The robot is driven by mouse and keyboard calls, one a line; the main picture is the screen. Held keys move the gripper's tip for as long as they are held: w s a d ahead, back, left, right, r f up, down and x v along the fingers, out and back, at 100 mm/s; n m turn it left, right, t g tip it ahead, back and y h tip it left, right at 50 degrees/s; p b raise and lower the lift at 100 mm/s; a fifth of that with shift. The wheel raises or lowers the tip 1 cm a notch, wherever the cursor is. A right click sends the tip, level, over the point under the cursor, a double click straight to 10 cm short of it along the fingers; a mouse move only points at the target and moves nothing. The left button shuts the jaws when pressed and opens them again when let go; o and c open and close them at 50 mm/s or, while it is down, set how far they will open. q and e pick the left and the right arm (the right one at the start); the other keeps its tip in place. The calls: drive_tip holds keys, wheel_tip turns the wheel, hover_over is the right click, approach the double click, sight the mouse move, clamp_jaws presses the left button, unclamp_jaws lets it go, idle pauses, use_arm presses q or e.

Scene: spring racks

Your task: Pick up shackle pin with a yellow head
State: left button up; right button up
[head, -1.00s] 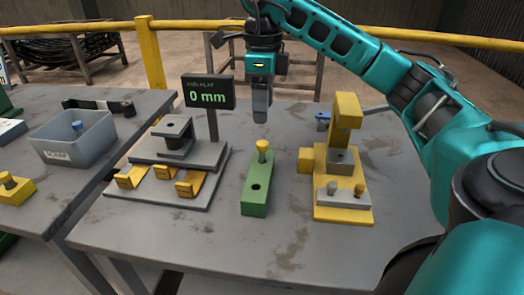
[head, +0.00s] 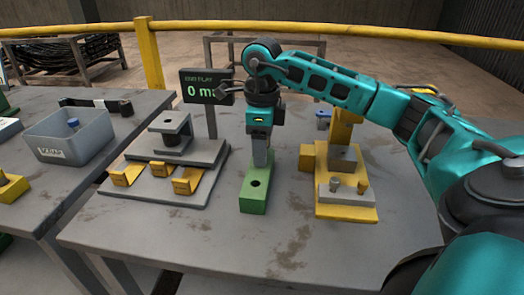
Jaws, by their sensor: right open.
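The shackle pin with the yellow head stood in the far end of the green block (head: 254,196) a second ago; now my right gripper (head: 261,158) hides it. My right gripper points down over that far end, with its fingers around the place of the pin's head. It is open. The near hole of the green block is bare and empty. My left gripper is not in view.
A display post (head: 207,88) stands close left of my right gripper. A grey fixture with yellow brackets (head: 165,170) is at left, a yellow press (head: 345,203) at right. A grey bin (head: 70,138) sits on the left table. The table front is clear.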

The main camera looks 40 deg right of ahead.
drive_tip(key=shift+c, duration=0.4)
drive_tip(key=c, duration=0.9)
drive_tip(key=shift+r, duration=0.1)
